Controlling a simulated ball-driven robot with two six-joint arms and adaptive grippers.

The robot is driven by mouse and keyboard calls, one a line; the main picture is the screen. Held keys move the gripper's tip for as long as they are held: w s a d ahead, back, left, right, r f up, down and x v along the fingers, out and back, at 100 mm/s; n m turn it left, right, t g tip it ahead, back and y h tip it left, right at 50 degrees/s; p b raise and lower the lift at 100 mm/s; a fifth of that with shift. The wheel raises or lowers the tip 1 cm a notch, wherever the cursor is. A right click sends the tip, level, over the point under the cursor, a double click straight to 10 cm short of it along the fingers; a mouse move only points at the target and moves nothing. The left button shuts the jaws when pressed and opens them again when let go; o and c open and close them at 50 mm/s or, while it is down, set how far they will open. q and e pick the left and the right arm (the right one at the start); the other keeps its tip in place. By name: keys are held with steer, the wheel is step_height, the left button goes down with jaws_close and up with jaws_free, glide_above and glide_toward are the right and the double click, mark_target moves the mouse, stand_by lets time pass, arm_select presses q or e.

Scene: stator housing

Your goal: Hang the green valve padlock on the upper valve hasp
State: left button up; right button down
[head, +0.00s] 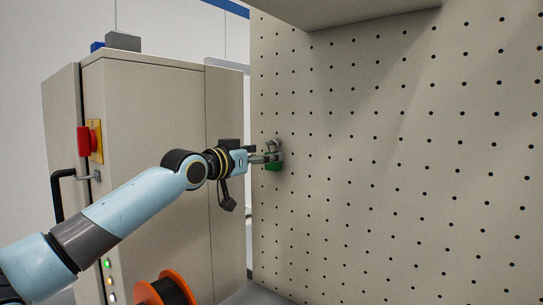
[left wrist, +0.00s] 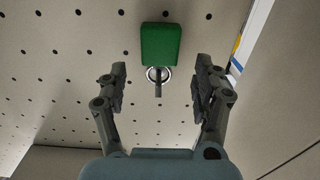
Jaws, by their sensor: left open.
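The green valve padlock (head: 273,167) is at the perforated panel, its green body below a grey metal fitting (head: 275,145) that looks like the valve hasp. In the left wrist view the green body (left wrist: 160,43) shows with a round metal ring and a short grey pin (left wrist: 158,88) beside it. The padlock seems to hang there, but I cannot tell exactly how its shackle sits on the hasp. My left gripper (head: 268,158) is close to it; in the left wrist view its fingers (left wrist: 160,68) are spread wide, with a gap on both sides of the padlock. My right gripper is not in view.
The perforated panel (head: 400,160) fills the right side. A beige cabinet (head: 150,120) with a red switch (head: 90,140) and black handle stands behind my left arm. An orange spool (head: 165,288) is low in front. The panel's face right of the padlock is clear.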

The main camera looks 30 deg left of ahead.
mark_target(271, 150)
arm_select(q)
steer(key=w, duration=0.3)
steer(key=shift+w+d, duration=0.1)
steer(key=shift+w, duration=0.4)
steer(key=shift+c, duration=0.4)
steer(key=c, duration=1.3)
steer(key=shift+o, duration=0.2)
steer(key=shift+s+r+p, duration=0.2)
steer(key=shift+r+p, duration=0.4)
steer(key=shift+p, duration=0.05)
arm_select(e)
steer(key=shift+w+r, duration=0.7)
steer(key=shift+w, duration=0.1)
